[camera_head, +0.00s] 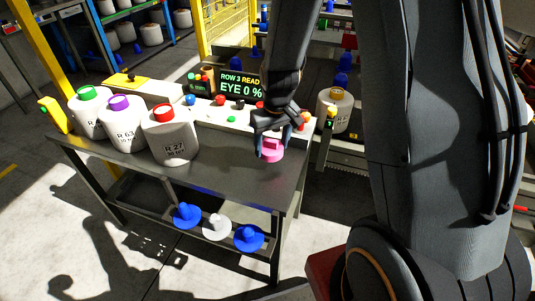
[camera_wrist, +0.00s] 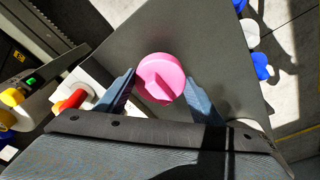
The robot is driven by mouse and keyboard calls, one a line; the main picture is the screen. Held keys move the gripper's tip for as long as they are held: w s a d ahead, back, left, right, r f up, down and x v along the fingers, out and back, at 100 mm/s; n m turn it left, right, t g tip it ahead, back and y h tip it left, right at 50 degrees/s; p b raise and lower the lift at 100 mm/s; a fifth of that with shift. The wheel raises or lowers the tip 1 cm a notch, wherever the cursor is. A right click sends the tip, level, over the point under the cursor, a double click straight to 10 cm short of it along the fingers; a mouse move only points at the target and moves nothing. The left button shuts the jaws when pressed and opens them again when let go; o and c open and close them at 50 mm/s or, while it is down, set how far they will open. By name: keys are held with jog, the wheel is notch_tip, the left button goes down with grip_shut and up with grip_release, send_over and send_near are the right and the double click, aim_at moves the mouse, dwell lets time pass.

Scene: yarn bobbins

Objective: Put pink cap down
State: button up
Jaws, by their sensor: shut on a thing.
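The pink cap (camera_head: 271,149) is a round disc with a raised grip bar across it. It is at the right end of the grey metal table (camera_head: 222,164). My gripper (camera_head: 270,134) comes down over it from above, and its fingers are shut on the cap. In the wrist view the pink cap (camera_wrist: 161,78) sits between the two blue-grey fingers of my gripper (camera_wrist: 160,92), with the grey tabletop (camera_wrist: 205,40) behind it. I cannot tell whether the cap's underside touches the table.
White bobbins with green, purple and red caps (camera_head: 170,113) stand on the table's left. A white panel (camera_head: 215,112) with coloured buttons and a display (camera_head: 240,84) lines the back. Blue and white caps (camera_head: 216,226) sit on a lower shelf. The table's middle front is clear.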

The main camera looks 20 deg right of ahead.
aim_at(275, 152)
jog(key=shift+f+p, duration=0.35)
jog(key=shift+f, duration=2.2)
jog(key=shift+f, duration=0.15)
jog(key=o, duration=1)
jog(key=r, duration=0.4)
jog(key=s+r+b, duration=0.1)
jog(key=r, duration=0.7)
jog(key=shift+s+d+b, duration=0.15)
jog(key=shift+s+b, duration=0.2)
jog(key=shift+s, duration=0.05)
jog(key=shift+s+r, duration=0.15)
jog(key=shift+s, duration=0.1)
jog(key=shift+m+g, duration=0.6)
jog(key=shift+m, duration=0.3)
jog(key=s, duration=0.5)
jog(key=s+r, duration=0.1)
jog(key=s, duration=0.3)
jog(key=s+r, duration=0.1)
jog(key=s, duration=0.4)
jog(key=shift+s+a+r, duration=0.2)
jog(key=shift+s+r, duration=0.05)
jog(key=shift+s, duration=0.05)
